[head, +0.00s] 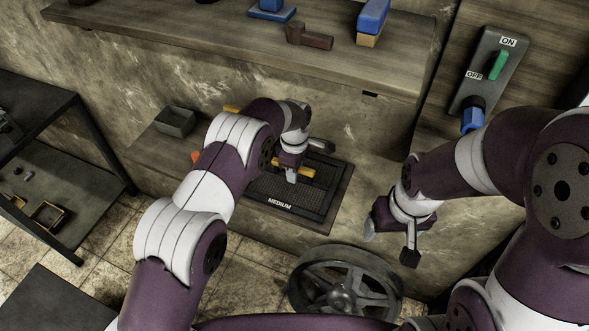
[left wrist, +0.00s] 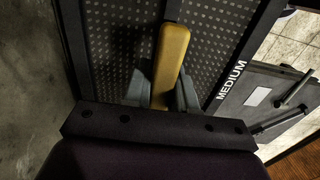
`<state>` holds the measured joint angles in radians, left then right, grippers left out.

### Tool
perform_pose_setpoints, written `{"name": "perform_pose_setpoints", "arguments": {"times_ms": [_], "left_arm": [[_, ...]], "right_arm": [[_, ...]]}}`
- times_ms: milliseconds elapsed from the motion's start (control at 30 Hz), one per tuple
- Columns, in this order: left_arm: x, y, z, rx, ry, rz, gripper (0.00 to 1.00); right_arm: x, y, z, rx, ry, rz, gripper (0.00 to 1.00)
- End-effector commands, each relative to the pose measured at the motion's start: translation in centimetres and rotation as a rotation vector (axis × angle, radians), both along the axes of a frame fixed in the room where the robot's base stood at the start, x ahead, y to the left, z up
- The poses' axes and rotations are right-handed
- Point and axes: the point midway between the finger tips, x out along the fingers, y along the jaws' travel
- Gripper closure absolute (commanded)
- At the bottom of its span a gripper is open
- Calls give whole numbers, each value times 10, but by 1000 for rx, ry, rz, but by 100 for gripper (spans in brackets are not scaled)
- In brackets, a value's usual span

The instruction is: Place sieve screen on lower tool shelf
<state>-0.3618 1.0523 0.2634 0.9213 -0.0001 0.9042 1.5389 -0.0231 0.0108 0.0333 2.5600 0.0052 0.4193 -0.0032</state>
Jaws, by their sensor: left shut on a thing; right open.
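The sieve screen (head: 318,193) is a dark mesh panel in a black frame marked MEDIUM. In the head view it lies flat at or just above the lower tool shelf (head: 152,148); I cannot tell whether it touches. My left gripper (head: 291,174) is shut on its yellow handle (head: 307,174), with its arm covering the screen's left part. In the left wrist view the grey fingers (left wrist: 163,88) clasp the handle (left wrist: 172,60) above the mesh (left wrist: 215,35). My right gripper (head: 392,238) is open and empty, to the right of the screen.
A grey open box (head: 175,121) stands on the lower shelf's left part. The upper shelf (head: 215,40) holds a brown tool (head: 309,37) and blue items. A dark wheel (head: 345,288) stands in front. A switch panel (head: 487,70) is at right, a dark rack (head: 50,165) at left.

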Motion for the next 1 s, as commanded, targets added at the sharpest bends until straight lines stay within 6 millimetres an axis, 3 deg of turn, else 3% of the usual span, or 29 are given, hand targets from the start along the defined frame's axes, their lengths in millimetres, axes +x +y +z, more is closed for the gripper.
{"name": "perform_pose_setpoints", "arguments": {"times_ms": [100,133,200,533,633,800,1000], "left_arm": [[0,0,-2,-1,-2,0,100],[1,0,-1,-1,-2,0,65],[0,0,-1,-1,-2,0,45],[0,0,2,0,-1,0,45],[1,0,20,-2,-4,0,45],[0,0,64,0,0,0,45],[-3,7,82,-2,-4,-33,45]], "right_arm": [[0,0,-3,0,0,0,21],[0,0,-2,0,0,0,21],[0,0,-1,0,0,0,21],[0,0,-4,0,0,0,21],[0,0,-10,0,0,0,21],[0,0,16,0,0,0,21],[0,0,23,0,0,0,21]]}}
